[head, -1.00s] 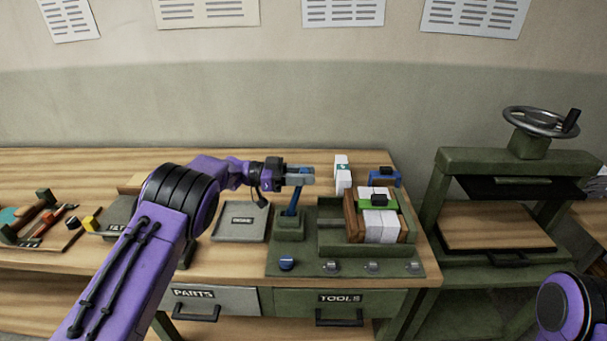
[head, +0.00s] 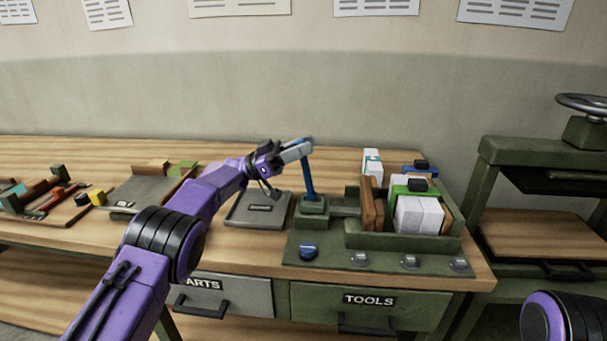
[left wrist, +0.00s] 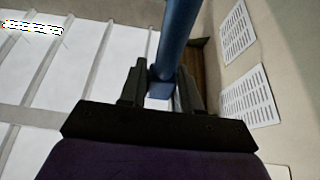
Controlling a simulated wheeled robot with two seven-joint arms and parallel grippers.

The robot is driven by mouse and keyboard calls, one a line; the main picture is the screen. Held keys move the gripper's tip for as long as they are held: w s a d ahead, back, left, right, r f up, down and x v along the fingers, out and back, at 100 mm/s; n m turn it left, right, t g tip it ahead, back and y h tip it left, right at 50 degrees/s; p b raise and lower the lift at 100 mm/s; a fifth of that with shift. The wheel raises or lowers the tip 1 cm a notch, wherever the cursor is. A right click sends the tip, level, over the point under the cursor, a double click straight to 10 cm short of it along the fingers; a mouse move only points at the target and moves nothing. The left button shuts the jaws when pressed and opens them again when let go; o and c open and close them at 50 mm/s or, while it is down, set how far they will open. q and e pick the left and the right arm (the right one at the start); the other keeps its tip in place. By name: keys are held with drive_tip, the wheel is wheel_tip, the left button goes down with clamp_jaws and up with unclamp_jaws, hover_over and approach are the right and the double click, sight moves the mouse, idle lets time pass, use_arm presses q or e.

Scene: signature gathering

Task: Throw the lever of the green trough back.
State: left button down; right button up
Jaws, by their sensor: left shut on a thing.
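The green trough (head: 418,243) stands at the right end of the workbench, holding white blocks (head: 419,214) between wooden boards (head: 372,207). Its blue lever (head: 309,180) rises from a green socket (head: 312,206) at the trough's left and leans slightly left. My left gripper (head: 300,150) is shut on the lever's upper end, reaching in from the left. In the left wrist view the blue shaft (left wrist: 178,40) passes between the two dark fingers (left wrist: 160,88). My right gripper is out of view; only part of my right arm shows at lower right.
A grey tray (head: 258,210) lies left of the lever. A green press (head: 535,150) stands at the right. Tools and blocks lie at the far left.

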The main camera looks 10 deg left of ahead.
use_arm(q)
drive_tip(key=shift+s+a+f+h+b, duration=0.1)
drive_tip(key=shift+a+f+h+b, duration=0.1)
drive_tip(key=shift+a+h+b, duration=0.55)
drive_tip(key=shift+s+a+f+h+b, duration=0.1)
drive_tip(key=shift+a+f+h+b, duration=0.3)
drive_tip(key=shift+b, duration=0.8)
drive_tip(key=shift+s+a+f+h+b, duration=0.1)
drive_tip(key=shift+a+h+b, duration=0.25)
drive_tip(key=shift+a+b, duration=0.5)
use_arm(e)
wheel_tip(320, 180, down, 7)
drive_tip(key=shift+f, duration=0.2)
use_arm(q)
drive_tip(key=shift+d, duration=0.15)
drive_tip(key=shift+w, duration=0.1)
drive_tip(key=c, duration=0.9)
unclamp_jaws()
drive_tip(key=shift+a, duration=0.2)
